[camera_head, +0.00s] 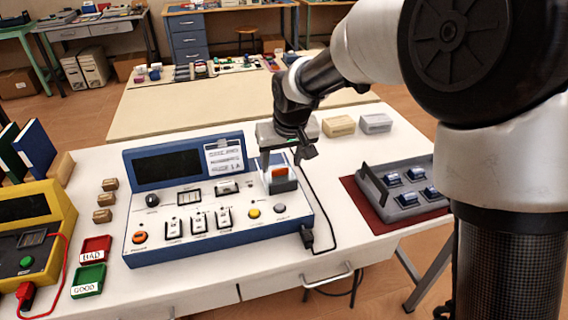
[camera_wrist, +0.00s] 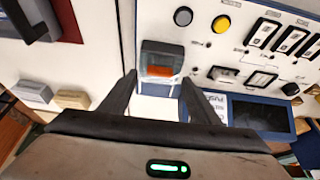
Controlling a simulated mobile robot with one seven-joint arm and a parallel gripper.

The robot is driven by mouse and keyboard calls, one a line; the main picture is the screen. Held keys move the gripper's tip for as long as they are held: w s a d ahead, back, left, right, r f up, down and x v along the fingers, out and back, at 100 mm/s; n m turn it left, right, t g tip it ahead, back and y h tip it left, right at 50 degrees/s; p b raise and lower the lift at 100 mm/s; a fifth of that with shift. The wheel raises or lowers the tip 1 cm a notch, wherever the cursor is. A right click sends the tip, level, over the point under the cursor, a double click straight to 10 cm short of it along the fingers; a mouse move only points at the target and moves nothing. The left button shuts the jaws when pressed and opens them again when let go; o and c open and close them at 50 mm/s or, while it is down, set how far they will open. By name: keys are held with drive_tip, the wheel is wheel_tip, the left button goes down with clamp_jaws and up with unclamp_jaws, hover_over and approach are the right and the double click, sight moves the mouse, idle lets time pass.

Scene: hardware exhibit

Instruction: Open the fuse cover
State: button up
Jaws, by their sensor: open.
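The blue test panel (camera_head: 215,210) stands on the white table. At its right side is the fuse housing (camera_head: 283,186), a dark grey box with an orange part (camera_head: 279,171) and what looks like a see-through cover around it. The housing also shows in the wrist view (camera_wrist: 163,54), just beyond my fingertips. I cannot tell whether the cover is shut or partly raised. My gripper (camera_head: 285,158) is above and behind the housing. In the wrist view my gripper (camera_wrist: 158,77) is open, its two fingers apart on either side of the housing's near edge, with nothing held.
A yellow meter (camera_head: 45,225), red tray (camera_head: 95,249) and green tray (camera_head: 88,280) lie left of the panel. A grey device (camera_head: 400,185) on a red mat (camera_head: 363,204) stands at right. A black cable (camera_head: 329,215) runs right of the panel.

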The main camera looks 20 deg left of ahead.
sight(279, 174)
drive_tip(key=shift+x, duration=1.45)
drive_tip(key=shift+c, duration=0.4)
clamp_jaws()
